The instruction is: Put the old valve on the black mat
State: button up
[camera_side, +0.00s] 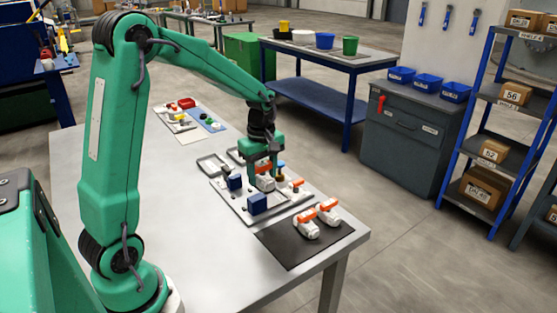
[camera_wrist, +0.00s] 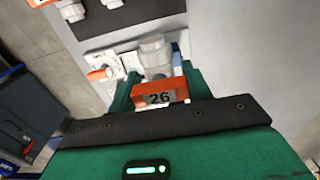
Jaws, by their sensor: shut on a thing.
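My gripper (camera_side: 264,175) is over the grey tray (camera_side: 228,201) and shut on a white valve (camera_side: 266,184). In the wrist view the jaws (camera_wrist: 160,92) close around this valve (camera_wrist: 155,55), and its orange handle (camera_wrist: 160,92) reads 26. In the side view the jaws hide much of it, and I cannot tell whether it touches the tray. The black mat (camera_side: 283,249) lies near the table's front right corner. Two white valves with orange handles, a nearer one (camera_side: 305,229) and a farther one (camera_side: 329,217), rest on it. The mat also shows at the top of the wrist view (camera_wrist: 110,22).
A white part with an orange handle (camera_side: 296,186) is at the tray's right. The mat's left and front areas are bare. A board with small coloured parts (camera_side: 207,122) lies farther back.

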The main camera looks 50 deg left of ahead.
jog(key=s+d, duration=0.2)
jog(key=d, duration=1)
jog(key=shift+f, duration=0.2)
jog(key=shift+f, duration=4.95)
jog(key=shift+f, duration=0.35)
jog(key=o, duration=1.1)
jog(key=shift+o, duration=0.2)
jog(key=shift+r, duration=0.15)
notch_tip(320, 180, up, 7)
